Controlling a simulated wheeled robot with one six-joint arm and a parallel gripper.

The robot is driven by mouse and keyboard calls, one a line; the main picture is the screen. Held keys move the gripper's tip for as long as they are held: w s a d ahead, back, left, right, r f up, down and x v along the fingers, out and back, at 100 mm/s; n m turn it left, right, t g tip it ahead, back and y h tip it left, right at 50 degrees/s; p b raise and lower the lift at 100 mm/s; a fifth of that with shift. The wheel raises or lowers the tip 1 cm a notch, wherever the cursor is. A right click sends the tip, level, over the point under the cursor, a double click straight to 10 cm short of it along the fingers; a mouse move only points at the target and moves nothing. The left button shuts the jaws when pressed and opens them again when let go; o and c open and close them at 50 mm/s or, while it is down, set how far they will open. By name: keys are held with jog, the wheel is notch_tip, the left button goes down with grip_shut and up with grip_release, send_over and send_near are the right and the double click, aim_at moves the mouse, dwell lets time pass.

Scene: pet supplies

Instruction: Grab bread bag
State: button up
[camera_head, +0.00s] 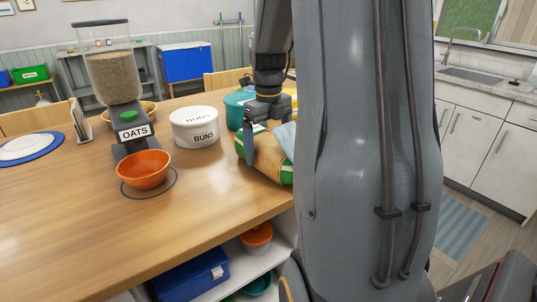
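The bread bag (268,157) lies on the wooden table near its front right edge. It is brown with green and white ends, and my arm hides its right part. My gripper (268,132) is over the bag, pointing down. One dark finger stands against or just in front of the bag's left part. The other finger is not clearly seen, so I cannot tell whether the gripper is pressed on the bag or only around it.
A white BUNS tin (195,128) stands left of the bag, with a teal container (238,106) behind. An OATS dispenser (113,75) and orange bowl (144,170) are further left. My arm blocks the right middle of the view. The table's front left (60,235) is clear.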

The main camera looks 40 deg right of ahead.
jog(key=shift+r, duration=0.1)
jog(key=c, duration=1.6)
